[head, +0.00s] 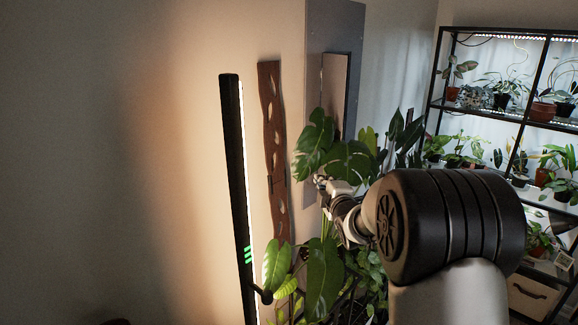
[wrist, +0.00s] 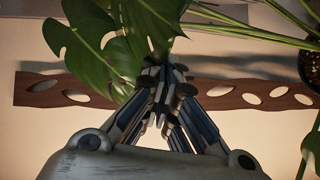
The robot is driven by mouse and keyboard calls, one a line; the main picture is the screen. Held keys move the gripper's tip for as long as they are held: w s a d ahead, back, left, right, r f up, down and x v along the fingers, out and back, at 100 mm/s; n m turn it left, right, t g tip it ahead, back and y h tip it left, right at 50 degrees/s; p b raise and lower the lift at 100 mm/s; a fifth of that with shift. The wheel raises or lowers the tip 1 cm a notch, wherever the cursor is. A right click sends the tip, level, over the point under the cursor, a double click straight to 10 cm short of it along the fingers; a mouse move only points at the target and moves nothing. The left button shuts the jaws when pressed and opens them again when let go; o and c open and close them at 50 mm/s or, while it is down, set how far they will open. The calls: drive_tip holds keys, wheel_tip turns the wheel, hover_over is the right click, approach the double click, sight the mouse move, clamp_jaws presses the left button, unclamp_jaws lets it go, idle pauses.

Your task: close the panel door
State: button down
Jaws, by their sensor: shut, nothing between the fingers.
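A tall grey panel (head: 314,60) is on the wall in the upper middle of the head view. A narrow brownish door-like piece with a dark edge (head: 335,85) shows against it; its lower part is behind large leaves. I cannot tell how far it stands open. My gripper (head: 322,184) is below that piece, among the leaves, in front of the wall. In the wrist view its fingers (wrist: 168,85) are together with nothing between them. No contact with the panel shows.
A monstera (head: 315,142) surrounds my gripper, and its leaves also show close in the wrist view (wrist: 85,45). A wavy wooden strip (head: 270,100) and an upright black light bar (head: 234,150) stand left. A black plant shelf (head: 480,112) is right. The left wall is bare.

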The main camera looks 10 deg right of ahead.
drive_tip(key=w+d+f+n+t, duration=0.1)
drive_tip(key=w+d, duration=0.2)
drive_tip(key=w, duration=0.9)
drive_tip(key=shift+w+d, duration=0.25)
drive_tip(key=shift+d, duration=0.05)
drive_tip(key=shift+d, duration=0.1)
